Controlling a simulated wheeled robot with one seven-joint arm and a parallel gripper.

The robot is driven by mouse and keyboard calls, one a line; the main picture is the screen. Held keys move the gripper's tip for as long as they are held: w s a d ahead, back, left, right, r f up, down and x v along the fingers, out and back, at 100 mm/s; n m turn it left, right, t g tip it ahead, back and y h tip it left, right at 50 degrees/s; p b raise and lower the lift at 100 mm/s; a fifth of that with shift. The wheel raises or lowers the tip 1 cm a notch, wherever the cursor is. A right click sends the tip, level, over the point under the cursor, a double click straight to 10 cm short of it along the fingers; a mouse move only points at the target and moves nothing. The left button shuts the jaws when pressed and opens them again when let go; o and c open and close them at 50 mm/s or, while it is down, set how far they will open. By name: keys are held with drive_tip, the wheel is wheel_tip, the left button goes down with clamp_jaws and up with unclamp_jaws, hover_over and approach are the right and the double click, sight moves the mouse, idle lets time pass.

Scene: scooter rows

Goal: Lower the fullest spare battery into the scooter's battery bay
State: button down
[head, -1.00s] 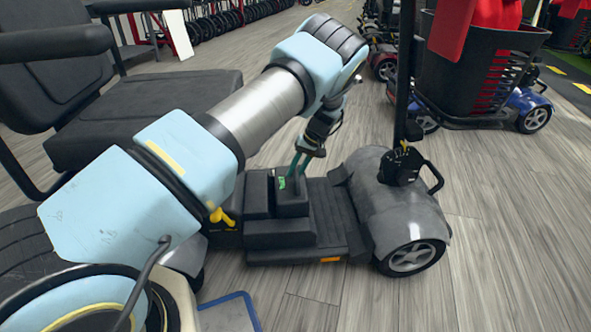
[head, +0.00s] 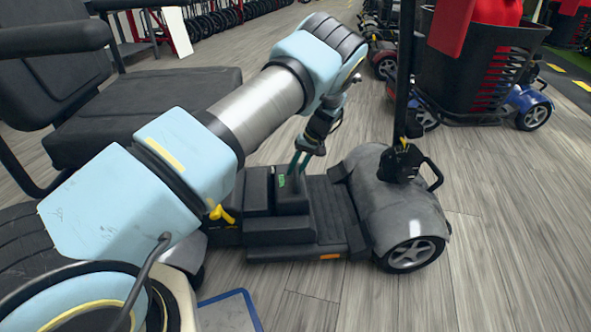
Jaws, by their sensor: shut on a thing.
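The scooter (head: 400,215) stands in front of me, with its seat at the left and its front wheel at the right. Its dark battery housing (head: 280,232) sits on the footboard, just behind the open floor of the deck. My gripper (head: 292,177) points down over the housing and is shut on a dark battery (head: 292,197) with a small green mark near its top. The battery is upright at the housing. Its lower part is hidden, so I cannot tell how deep it sits. A yellow lever (head: 221,214) shows left of the housing.
The scooter's tiller (head: 404,75) rises right of my gripper. The seat (head: 140,110) is close on the left. Other scooters and a black basket (head: 480,65) stand at the back right. A blue-edged panel (head: 230,312) lies at the front. The floor at right is clear.

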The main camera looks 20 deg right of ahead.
drive_tip(key=shift+a+f, duration=0.15)
drive_tip(key=shift+f, duration=0.2)
idle(0.3)
drive_tip(key=c, duration=1)
unclamp_jaws()
drive_tip(key=shift+c, duration=0.2)
drive_tip(key=o, duration=0.4)
drive_tip(key=shift+c, duration=0.2)
drive_tip(key=shift+s, duration=0.1)
drive_tip(key=p+v, duration=0.3)
drive_tip(key=v, duration=0.8)
